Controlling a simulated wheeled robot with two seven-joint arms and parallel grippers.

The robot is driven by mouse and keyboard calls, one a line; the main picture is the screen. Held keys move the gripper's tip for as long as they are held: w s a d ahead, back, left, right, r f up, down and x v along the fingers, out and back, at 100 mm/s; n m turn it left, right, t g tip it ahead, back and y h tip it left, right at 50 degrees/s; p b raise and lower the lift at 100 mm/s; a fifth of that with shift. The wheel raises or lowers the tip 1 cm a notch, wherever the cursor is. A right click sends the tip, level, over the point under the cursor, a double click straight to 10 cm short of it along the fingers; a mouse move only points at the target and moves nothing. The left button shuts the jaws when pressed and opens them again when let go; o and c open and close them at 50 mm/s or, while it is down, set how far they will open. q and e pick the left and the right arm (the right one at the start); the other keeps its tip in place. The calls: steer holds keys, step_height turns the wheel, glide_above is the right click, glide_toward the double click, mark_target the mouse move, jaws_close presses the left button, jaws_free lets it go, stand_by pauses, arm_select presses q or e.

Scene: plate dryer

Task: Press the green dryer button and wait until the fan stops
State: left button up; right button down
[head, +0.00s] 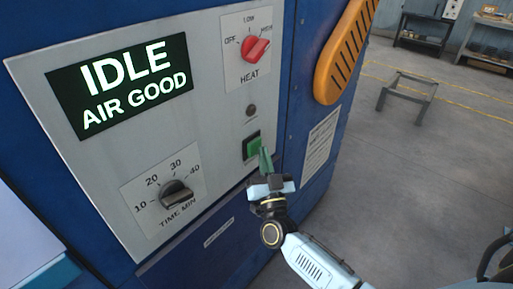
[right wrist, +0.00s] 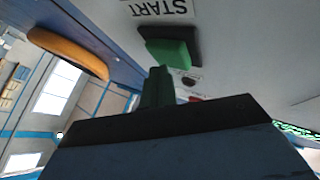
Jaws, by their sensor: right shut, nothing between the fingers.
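The green button (head: 252,147) sits in a dark square frame at the lower right of the dryer's grey panel (head: 215,130). In the right wrist view the green button (right wrist: 170,52) stands out from the panel beside a START label. My right gripper (head: 265,160) is shut and empty, its green fingers at the button's right edge. In the right wrist view its fingertips (right wrist: 159,75) are just below the button; I cannot tell whether they touch it. The display (head: 122,84) reads "IDLE AIR GOOD". My left gripper is not in view.
A red HEAT knob (head: 255,48) is above the button, with a small dark round lamp (head: 250,110) between them. A TIME MIN knob (head: 176,194) is at lower left. An orange handle (head: 345,55) is on the blue side. Open floor with a low grey stand (head: 407,92) lies to the right.

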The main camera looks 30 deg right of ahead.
steer(key=shift+w+a, duration=0.2)
steer(key=shift+w, duration=0.25)
stand_by(0.4)
steer(key=shift+s, duration=0.1)
steer(key=shift+s+d+p, duration=0.35)
steer(key=shift+s, duration=0.4)
steer(key=s, duration=0.1)
steer(key=s+d+p, duration=0.1)
steer(key=s, duration=0.1)
steer(key=s+d+p, duration=0.1)
steer(key=shift+s, duration=0.35)
stand_by(0.7)
